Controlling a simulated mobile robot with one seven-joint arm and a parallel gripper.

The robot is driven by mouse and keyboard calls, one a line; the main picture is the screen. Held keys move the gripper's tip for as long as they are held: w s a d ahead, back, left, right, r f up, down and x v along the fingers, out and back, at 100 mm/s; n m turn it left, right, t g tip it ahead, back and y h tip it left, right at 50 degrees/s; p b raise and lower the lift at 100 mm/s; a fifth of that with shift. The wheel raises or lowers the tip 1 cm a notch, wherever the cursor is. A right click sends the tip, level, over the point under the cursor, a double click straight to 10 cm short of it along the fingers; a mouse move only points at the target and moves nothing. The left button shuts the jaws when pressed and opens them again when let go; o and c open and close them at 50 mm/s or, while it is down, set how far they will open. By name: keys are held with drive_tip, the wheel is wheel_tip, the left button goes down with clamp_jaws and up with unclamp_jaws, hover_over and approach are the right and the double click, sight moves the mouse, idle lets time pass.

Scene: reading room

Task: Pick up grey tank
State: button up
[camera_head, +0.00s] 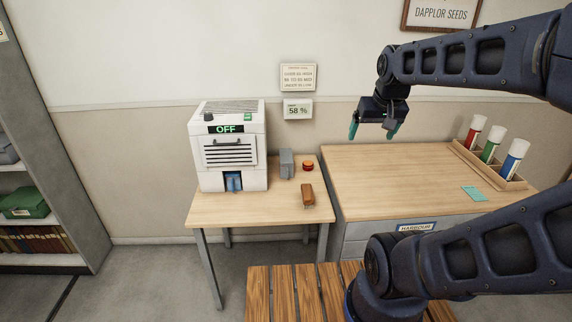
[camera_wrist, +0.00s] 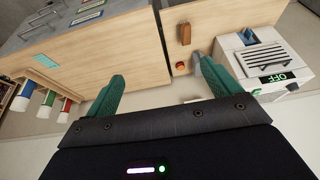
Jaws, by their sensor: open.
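The grey tank (camera_head: 287,163) is a small upright grey block on the small wooden table, just right of the white machine. In the wrist view the grey tank (camera_wrist: 197,57) shows only partly, beside the right fingertip that covers some of it. My gripper (camera_head: 373,130) is open and empty, with teal fingers pointing down. It hangs in the air to the right of the tank and higher, apart from it. The open fingers also show in the wrist view (camera_wrist: 160,72).
The white machine (camera_head: 232,151) reads OFF and has a blue part in its lower slot. A red button (camera_head: 308,165) and a brown block (camera_head: 307,195) lie right of the tank. A desk (camera_head: 400,180) holds a rack (camera_head: 463,155) of coloured tubes. A slatted bench (camera_head: 285,290) stands in front.

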drive_tip(key=w+a, duration=0.3)
drive_tip(key=w, duration=1.4)
hover_over(286, 155)
drive_tip(key=s, duration=0.4)
wheel_tip(286, 155, down, 30)
drive_tip(key=shift+a+r, duration=0.1)
drive_tip(key=shift+x, duration=3.2)
drive_tip(key=shift+s+x, duration=0.2)
drive_tip(key=shift+x, duration=2.25)
drive_tip(key=shift+f, duration=0.35)
drive_tip(key=c, duration=1.1)
drive_tip(key=shift+c, duration=0.2)
